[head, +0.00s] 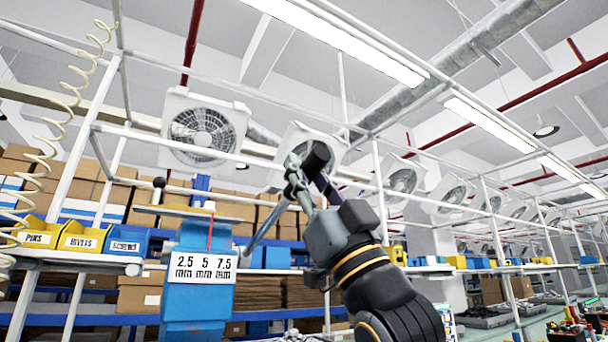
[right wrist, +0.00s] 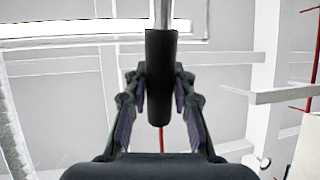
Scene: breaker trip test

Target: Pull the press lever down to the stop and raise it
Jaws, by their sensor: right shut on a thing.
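The press (head: 197,312) is a blue block at lower left in the head view, with a white plate (head: 202,270) marked 2.5, 5 and 7.5 mm. A thin red pointer (head: 210,233) stands above the plate, near the 5. The press lever (head: 262,229) is a grey rod slanting up to the right from the press to a black grip (head: 317,156). My right gripper (head: 308,182) is shut on this grip, high up. In the right wrist view the grip (right wrist: 161,70) lies between both fingers, with the pale rod beyond it. My left gripper is not in view.
Yellow and blue bins (head: 83,237) labelled pins, rivets and screws stand on a shelf left of the press. Cardboard boxes (head: 140,296) fill racks behind. A coiled hose (head: 70,95) hangs at far left. White frame posts (head: 380,190) rise behind my arm.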

